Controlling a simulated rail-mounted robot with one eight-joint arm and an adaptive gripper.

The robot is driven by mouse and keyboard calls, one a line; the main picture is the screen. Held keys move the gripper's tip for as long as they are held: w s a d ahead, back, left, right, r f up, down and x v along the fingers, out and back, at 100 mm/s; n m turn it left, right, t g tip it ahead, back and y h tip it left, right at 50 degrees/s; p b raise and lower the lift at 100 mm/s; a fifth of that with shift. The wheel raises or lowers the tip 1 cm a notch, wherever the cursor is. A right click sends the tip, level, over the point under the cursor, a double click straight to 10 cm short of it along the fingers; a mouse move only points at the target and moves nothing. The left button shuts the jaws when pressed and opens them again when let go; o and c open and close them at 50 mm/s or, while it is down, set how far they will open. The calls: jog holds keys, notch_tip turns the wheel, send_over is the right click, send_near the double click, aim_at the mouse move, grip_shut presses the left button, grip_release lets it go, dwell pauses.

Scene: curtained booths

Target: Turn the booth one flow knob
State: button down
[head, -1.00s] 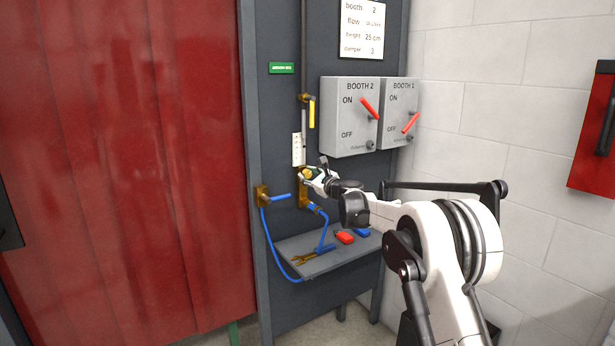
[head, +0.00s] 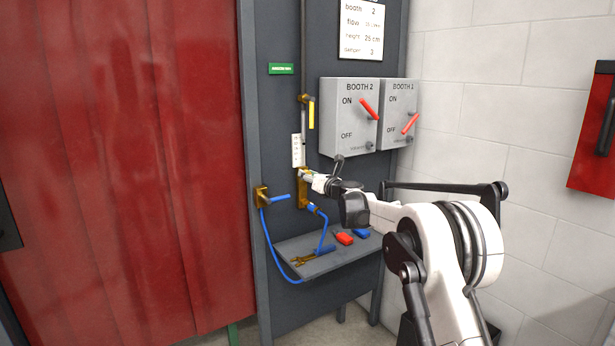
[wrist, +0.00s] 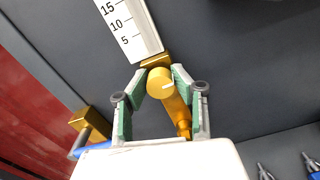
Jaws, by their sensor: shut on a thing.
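The flow knob (wrist: 159,80) is a round brass knob with a white index line, on a brass valve body (head: 303,190) on the grey panel. A white scale (wrist: 128,27) marked 5, 10, 15 stands just above it; the scale also shows in the head view (head: 297,150), too small to read there. My gripper (wrist: 160,76) is shut on the knob, with green-padded fingers on both sides of it. In the head view my gripper (head: 304,175) reaches the valve from the right and hides most of the knob.
A brass valve with a blue lever (head: 278,198) sits close left. A yellow-handled valve (head: 311,114) is above. Two grey switch boxes, BOOTH 2 (head: 337,117) and BOOTH 1 (head: 391,112), are upper right. A shelf (head: 318,266) with tools is below. A red curtain (head: 120,160) hangs left.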

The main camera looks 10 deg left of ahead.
dwell(0.3)
jog(key=c, duration=1.4)
grip_release()
jog(key=v, duration=1.2)
jog(key=shift+d, duration=0.1)
